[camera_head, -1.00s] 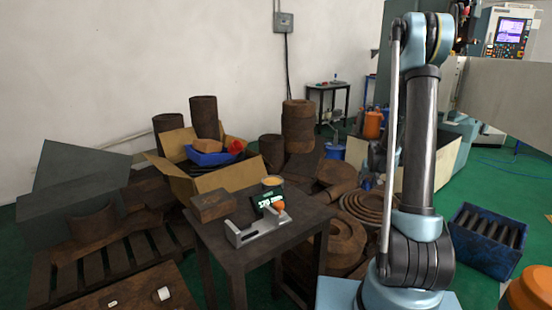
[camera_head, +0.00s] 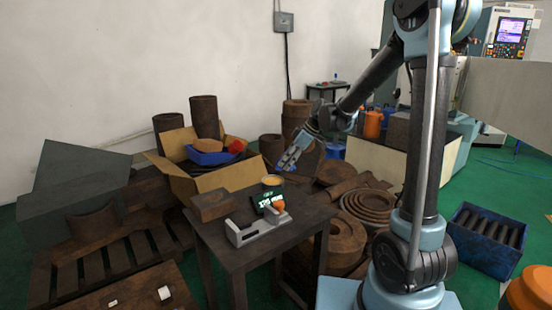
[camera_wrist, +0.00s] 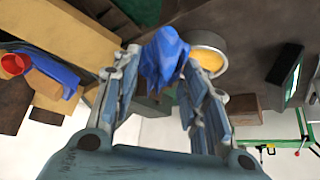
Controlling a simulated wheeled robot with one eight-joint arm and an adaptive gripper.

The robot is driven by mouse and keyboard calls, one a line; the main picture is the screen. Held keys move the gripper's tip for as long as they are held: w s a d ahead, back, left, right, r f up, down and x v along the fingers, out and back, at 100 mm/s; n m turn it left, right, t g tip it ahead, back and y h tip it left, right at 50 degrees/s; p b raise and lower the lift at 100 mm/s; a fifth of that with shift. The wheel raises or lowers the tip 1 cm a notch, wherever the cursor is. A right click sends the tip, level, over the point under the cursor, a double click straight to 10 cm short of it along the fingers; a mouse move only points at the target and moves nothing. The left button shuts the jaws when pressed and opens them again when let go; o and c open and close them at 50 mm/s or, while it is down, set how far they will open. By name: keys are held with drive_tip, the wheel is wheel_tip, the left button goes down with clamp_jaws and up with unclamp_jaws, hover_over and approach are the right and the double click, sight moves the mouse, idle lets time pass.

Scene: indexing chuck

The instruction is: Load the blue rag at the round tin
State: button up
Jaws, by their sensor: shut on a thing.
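My gripper (camera_head: 287,163) hangs over the dark table's back edge, just above and beside the round tin. In the wrist view its fingers (camera_wrist: 158,78) are shut on the crumpled blue rag (camera_wrist: 164,55), which bulges out between and beyond the fingertips. The round tin (camera_wrist: 222,44) is a grey can with yellow contents, just right of the rag in the wrist view. In the head view the round tin (camera_head: 272,182) stands upright at the table's back. I cannot tell whether the rag touches the tin's rim.
The table (camera_head: 205,232) also carries a brown block (camera_head: 211,206), a dark display with green digits (camera_head: 268,200) and a grey metal fixture (camera_head: 256,231). Behind it stands a cardboard box (camera_head: 225,180) with a blue tray (camera_head: 208,156). Rusty rings (camera_head: 368,207) lie to the right.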

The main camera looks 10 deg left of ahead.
drive_tip(key=s+a+r+n+g, duration=0.2)
drive_tip(key=s+a+r+n, duration=0.1)
drive_tip(key=s+a+r, duration=0.15)
drive_tip(key=shift+s+d+f, duration=0.1)
drive_tip(key=shift+s+f, duration=0.05)
drive_tip(key=shift+f, duration=1)
drive_tip(key=shift+s+d+f, duration=0.1)
drive_tip(key=shift+s+f, duration=0.1)
drive_tip(key=shift+f, duration=0.95)
drive_tip(key=shift+s+f, duration=0.15)
drive_tip(key=shift+f, duration=1)
drive_tip(key=shift+f, duration=0.4)
drive_tip(key=shift+r, duration=0.15)
wheel_tip(320, 180, up, 7)
idle(0.4)
drive_tip(key=shift+f, duration=0.2)
